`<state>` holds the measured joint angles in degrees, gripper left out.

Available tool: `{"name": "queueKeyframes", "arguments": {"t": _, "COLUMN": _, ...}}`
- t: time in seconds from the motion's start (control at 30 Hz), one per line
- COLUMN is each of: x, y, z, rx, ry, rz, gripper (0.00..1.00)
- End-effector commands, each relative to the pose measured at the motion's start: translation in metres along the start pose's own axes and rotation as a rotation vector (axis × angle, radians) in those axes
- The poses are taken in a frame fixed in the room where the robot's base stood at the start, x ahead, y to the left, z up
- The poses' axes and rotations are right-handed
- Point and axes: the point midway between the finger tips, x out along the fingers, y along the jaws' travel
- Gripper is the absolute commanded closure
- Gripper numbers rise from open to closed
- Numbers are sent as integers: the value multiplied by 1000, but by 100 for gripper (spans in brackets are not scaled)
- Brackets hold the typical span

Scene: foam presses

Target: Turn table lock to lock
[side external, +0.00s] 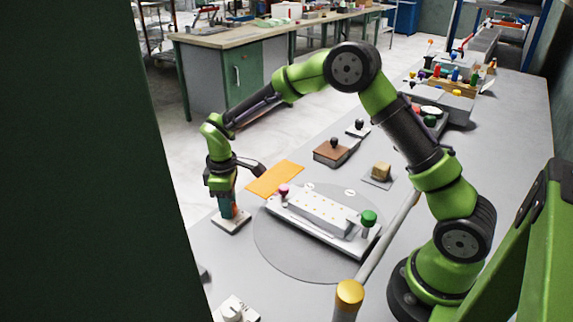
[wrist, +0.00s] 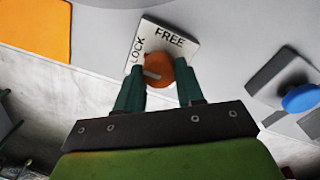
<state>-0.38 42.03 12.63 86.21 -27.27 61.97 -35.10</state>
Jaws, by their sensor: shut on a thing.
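The table lock is an orange knob (wrist: 158,68) on a white plate (wrist: 182,42) marked LOCK and FREE. The knob has a grey pointer, which is directed to the left, near the LOCK side. My gripper (wrist: 163,72) has its two dark green fingers shut on the knob, one on each side. In the side view my gripper (side external: 228,203) points down over the plate (side external: 231,224), and its fingers hide most of the knob. The round grey turntable (side external: 285,252) lies just right of the plate and carries a light fixture (side external: 318,215).
The fixture has a pink knob (side external: 283,189) and a green knob (side external: 369,217). An orange sheet (side external: 274,179) lies behind my gripper. A brown block (side external: 332,152) and a tan block (side external: 381,171) stand farther back. A white dial box (side external: 236,309) sits at the front.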

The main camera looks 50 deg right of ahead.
Motion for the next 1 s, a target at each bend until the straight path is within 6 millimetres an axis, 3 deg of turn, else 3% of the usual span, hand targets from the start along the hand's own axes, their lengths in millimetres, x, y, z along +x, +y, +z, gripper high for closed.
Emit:
{"name": "queueKeyframes", "arguments": {"t": 0.03, "x": -2, "y": 0, "z": 0, "rx": 0, "ry": 0, "rz": 0, "gripper": 93}}
{"name": "queueKeyframes", "arguments": {"t": 0.07, "x": -2, "y": 0, "z": 0, "rx": 0, "ry": 0, "rz": 0, "gripper": 59}}
{"name": "queueKeyframes", "arguments": {"t": 0.2, "x": -1, "y": 0, "z": 0, "rx": 0, "ry": 0, "rz": 0, "gripper": 38}}
{"name": "queueKeyframes", "arguments": {"t": 0.5, "x": -1, "y": 0, "z": 0, "rx": 0, "ry": 1, "rz": 1, "gripper": 37}}
{"name": "queueKeyframes", "arguments": {"t": 0.63, "x": -11, "y": 0, "z": -1, "rx": 1, "ry": 2, "rz": 2, "gripper": 37}}
{"name": "queueKeyframes", "arguments": {"t": 0.77, "x": -36, "y": 0, "z": -1, "rx": 1, "ry": 6, "rz": 4, "gripper": 37}}
{"name": "queueKeyframes", "arguments": {"t": 1.0, "x": -95, "y": 0, "z": -1, "rx": 0, "ry": 6, "rz": 4, "gripper": 37}}
